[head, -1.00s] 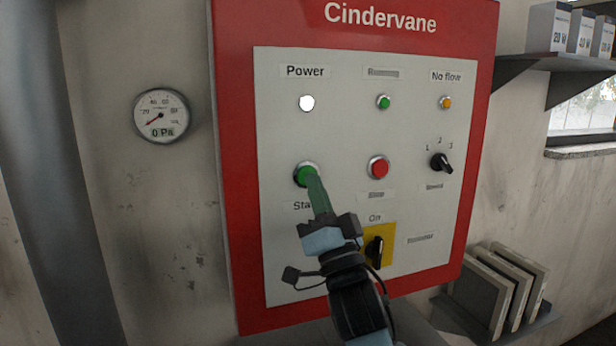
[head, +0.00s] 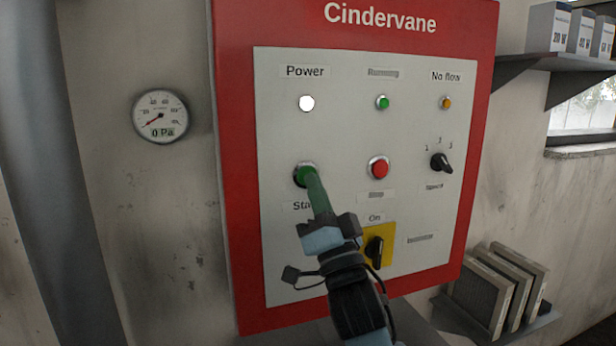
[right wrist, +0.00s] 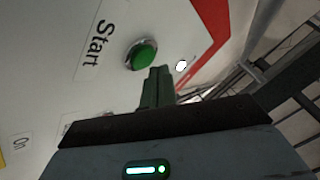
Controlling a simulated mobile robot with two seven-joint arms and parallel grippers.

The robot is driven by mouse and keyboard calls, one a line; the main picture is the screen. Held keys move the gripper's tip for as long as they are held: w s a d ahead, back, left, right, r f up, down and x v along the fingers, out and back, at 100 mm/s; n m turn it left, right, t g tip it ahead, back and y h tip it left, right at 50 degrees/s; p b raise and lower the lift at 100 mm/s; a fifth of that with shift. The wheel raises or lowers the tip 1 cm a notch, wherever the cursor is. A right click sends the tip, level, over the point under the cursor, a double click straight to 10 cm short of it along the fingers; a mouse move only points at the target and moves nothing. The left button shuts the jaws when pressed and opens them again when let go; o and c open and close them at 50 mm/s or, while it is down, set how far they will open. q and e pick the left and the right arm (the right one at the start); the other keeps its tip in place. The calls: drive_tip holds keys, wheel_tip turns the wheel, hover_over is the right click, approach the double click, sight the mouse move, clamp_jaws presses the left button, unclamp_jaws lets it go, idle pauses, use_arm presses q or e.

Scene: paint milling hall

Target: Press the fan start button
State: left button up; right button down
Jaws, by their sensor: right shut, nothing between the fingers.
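The green start button (head: 299,174) sits on the light panel of the red-framed Cindervane box, above the "Start" label. It also shows in the right wrist view (right wrist: 141,54), with a metal ring around it. My right gripper (head: 310,174) is shut and empty. Its green fingertips overlap the button's right side in the head view. In the right wrist view the fingertips (right wrist: 160,70) lie close beside the button's edge; whether they touch it I cannot tell. The white Power lamp (head: 307,104) looks bright. The gauge (head: 160,116) reads 0 Pa. My left gripper is out of view.
A red stop button (head: 379,168) sits right of the start button. A black speed knob (head: 441,162) is farther right, and a black switch on a yellow plate (head: 374,249) is below. Shelves with boxes (head: 549,28) and flat panels (head: 482,294) are on the right wall.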

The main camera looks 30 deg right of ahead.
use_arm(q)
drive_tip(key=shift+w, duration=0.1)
use_arm(e)
drive_tip(key=shift+w+d, duration=0.1)
drive_tip(key=shift+w, duration=0.25)
drive_tip(key=shift+w+d, duration=0.1)
drive_tip(key=shift+w, duration=0.35)
idle(0.6)
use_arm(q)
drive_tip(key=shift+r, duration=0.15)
use_arm(e)
drive_tip(key=shift+s, duration=0.15)
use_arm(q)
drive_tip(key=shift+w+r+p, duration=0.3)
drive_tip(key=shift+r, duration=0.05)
use_arm(e)
drive_tip(key=shift+s+a, duration=0.2)
drive_tip(key=shift+s, duration=0.5)
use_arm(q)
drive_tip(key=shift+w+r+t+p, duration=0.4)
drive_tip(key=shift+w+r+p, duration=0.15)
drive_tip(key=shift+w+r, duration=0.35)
use_arm(e)
drive_tip(key=s, duration=0.2)
drive_tip(key=s+a, duration=0.1)
drive_tip(key=s, duration=0.2)
drive_tip(key=shift+a, duration=0.1)
